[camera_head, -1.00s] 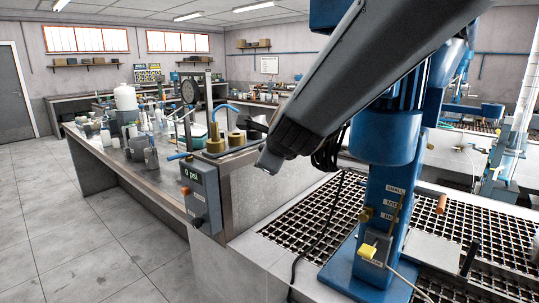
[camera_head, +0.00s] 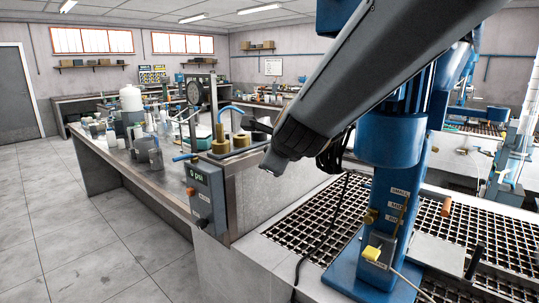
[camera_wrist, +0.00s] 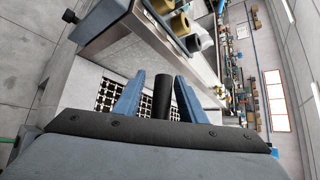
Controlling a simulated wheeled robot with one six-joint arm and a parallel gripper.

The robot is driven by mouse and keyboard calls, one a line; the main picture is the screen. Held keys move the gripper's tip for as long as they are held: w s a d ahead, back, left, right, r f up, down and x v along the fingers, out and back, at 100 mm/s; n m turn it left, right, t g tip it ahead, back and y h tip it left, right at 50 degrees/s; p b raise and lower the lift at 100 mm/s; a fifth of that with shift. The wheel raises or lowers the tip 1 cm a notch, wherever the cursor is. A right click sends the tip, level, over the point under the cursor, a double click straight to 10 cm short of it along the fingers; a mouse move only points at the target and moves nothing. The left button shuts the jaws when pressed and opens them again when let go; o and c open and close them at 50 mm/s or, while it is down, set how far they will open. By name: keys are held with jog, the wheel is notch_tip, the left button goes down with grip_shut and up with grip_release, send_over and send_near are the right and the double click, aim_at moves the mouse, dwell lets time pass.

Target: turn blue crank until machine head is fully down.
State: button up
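The blue flotation machine stands on the right in the head view, with its blue machine head (camera_head: 391,140) high on an upright blue column (camera_head: 383,215). My grey arm crosses in front of its upper part. In the wrist view my gripper (camera_wrist: 160,85) has two blue fingers set apart. A black cylinder (camera_wrist: 163,97) stands between them, with a gap showing on each side. I cannot tell whether it is the crank's handle.
A metal grating (camera_head: 310,228) surrounds the machine's foot. The tiled floor (camera_head: 75,240) at left is clear.

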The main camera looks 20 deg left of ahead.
jog(key=p+v, duration=0.1)
jog(key=v, duration=0.6)
jog(key=shift+s, duration=0.2)
jog(key=shift+r, duration=0.1)
